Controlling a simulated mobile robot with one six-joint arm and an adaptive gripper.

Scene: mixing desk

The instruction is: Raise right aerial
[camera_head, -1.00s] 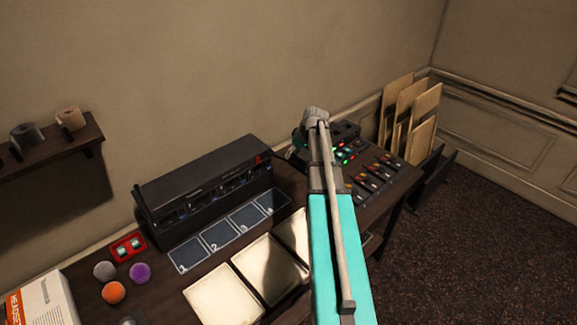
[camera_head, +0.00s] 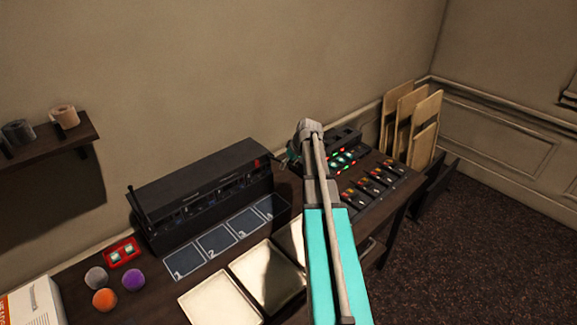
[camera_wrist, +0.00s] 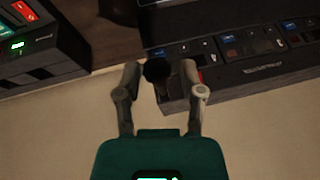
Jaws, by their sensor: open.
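A long black receiver rack (camera_head: 205,185) stands against the wall on the desk. Its left aerial (camera_head: 138,204) is a thin dark rod at the rack's left end, tilted slightly. My gripper is open, with a finger on each side of a dark round tip, which looks like the right aerial (camera_wrist: 157,70). I cannot tell whether the fingers touch it. In the head view my gripper (camera_head: 292,156) is small and partly hidden beside the rack's right end.
A mixing console (camera_head: 372,180) with lit buttons and sliders stands right of the rack. Numbered dark pads (camera_head: 216,241) and pale trays (camera_head: 220,300) lie in front. Coloured foam balls (camera_head: 105,299) and a red case (camera_head: 122,252) are at left. The wall is close behind.

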